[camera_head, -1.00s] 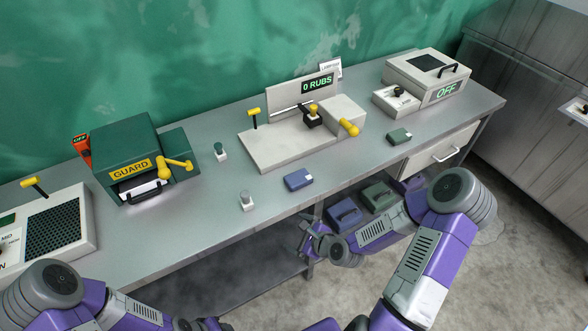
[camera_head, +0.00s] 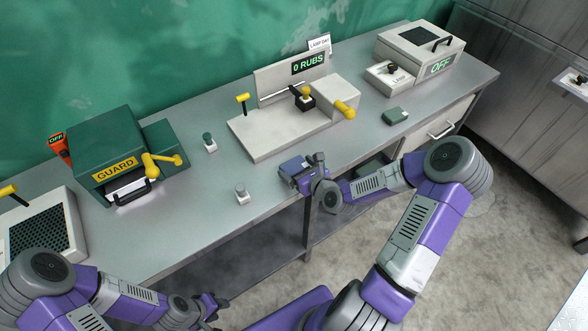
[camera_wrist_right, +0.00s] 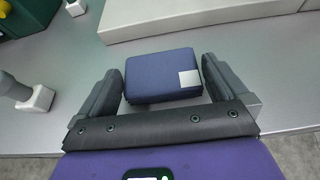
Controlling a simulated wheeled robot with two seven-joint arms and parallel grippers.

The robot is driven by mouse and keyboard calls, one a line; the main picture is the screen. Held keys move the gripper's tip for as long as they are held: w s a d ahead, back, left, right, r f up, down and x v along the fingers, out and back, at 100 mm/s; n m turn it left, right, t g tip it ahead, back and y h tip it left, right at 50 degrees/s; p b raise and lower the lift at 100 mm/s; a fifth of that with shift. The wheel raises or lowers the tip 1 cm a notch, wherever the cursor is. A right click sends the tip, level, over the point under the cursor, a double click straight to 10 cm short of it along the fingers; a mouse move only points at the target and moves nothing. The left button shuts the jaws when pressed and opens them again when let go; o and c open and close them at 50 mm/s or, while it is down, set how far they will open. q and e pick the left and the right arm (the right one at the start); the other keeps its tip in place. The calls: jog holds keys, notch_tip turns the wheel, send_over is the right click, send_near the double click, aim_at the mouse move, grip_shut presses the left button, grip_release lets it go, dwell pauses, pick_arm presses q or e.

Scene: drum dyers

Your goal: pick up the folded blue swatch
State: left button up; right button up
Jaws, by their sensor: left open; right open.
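The folded blue swatch (camera_wrist_right: 160,77) lies flat on the metal bench, with a pale square tag at one corner. In the head view the swatch (camera_head: 291,167) is partly hidden by my right gripper (camera_head: 303,174). In the right wrist view my right gripper (camera_wrist_right: 162,85) is open, with one finger on each side of the swatch and small gaps showing. My left gripper (camera_head: 212,306) is open and empty, low in the head view, in front of the bench and away from the swatch.
A rub-testing machine (camera_head: 270,138) stands just behind the swatch. A small grey-topped post (camera_head: 241,194) is to its left, and a green folded swatch (camera_head: 395,116) lies to the right. The green guard box (camera_head: 112,150) is at the left. The bench front edge is close by.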

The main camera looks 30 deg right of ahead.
jog(key=shift+w+f, duration=0.3)
jog(key=shift+w, duration=0.35)
jog(key=c, duration=0.7)
jog(key=shift+r, duration=0.1)
